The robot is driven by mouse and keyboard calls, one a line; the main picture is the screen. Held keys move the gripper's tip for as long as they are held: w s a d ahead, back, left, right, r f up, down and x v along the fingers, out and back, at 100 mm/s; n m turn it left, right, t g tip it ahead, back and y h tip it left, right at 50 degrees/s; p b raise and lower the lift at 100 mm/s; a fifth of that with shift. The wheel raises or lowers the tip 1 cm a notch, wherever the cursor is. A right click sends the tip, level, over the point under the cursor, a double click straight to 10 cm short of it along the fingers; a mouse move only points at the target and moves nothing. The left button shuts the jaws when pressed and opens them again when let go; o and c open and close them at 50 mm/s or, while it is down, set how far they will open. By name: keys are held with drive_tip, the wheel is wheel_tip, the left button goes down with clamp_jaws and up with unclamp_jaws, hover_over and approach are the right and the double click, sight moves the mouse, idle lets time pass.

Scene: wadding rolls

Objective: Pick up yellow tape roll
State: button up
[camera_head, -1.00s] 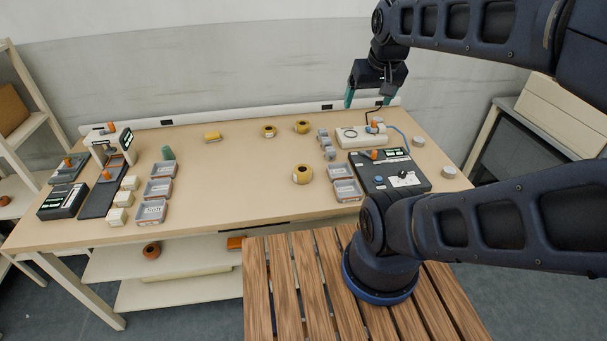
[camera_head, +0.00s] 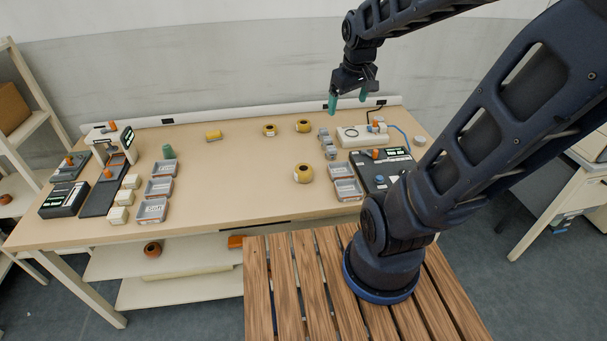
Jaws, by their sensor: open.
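Several yellow tape rolls rest on the wooden table (camera_head: 230,190). One yellow tape roll (camera_head: 304,173) lies flat near the middle. Two more lie at the back: a yellow roll (camera_head: 269,130) and another yellow roll (camera_head: 303,126). A yellow piece (camera_head: 214,135), seemingly a roll on its side, lies further left at the back. My gripper (camera_head: 348,104) hangs in the air above the back right part of the table, with its teal fingers apart and nothing between them. It appears above and to the right of the rolls.
Small grey trays (camera_head: 152,209) stand at left, and more grey trays (camera_head: 346,189) at right. A black device (camera_head: 372,170) and a white device with a cable (camera_head: 357,136) stand at right. A green cone-like spool (camera_head: 168,152) stands at left. The table's middle is mostly clear.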

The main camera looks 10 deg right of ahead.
drive_tip(key=w+a+f+n+g, duration=0.2)
drive_tip(key=w+a+f+n, duration=0.35)
drive_tip(key=w+f, duration=0.45)
drive_tip(key=n+g, duration=0.1)
drive_tip(key=n, duration=0.5)
approach(304, 168)
drive_tip(key=shift+w+d+m, duration=0.15)
drive_tip(key=shift+w+m, duration=0.05)
drive_tip(key=shift+m, duration=0.05)
drive_tip(key=shift+f, duration=0.65)
drive_tip(key=shift+s+a+f, duration=0.1)
drive_tip(key=shift+f, duration=2.4)
drive_tip(key=shift+s+a+f, duration=0.1)
drive_tip(key=shift+f, duration=2.45)
drive_tip(key=c, duration=1.1)
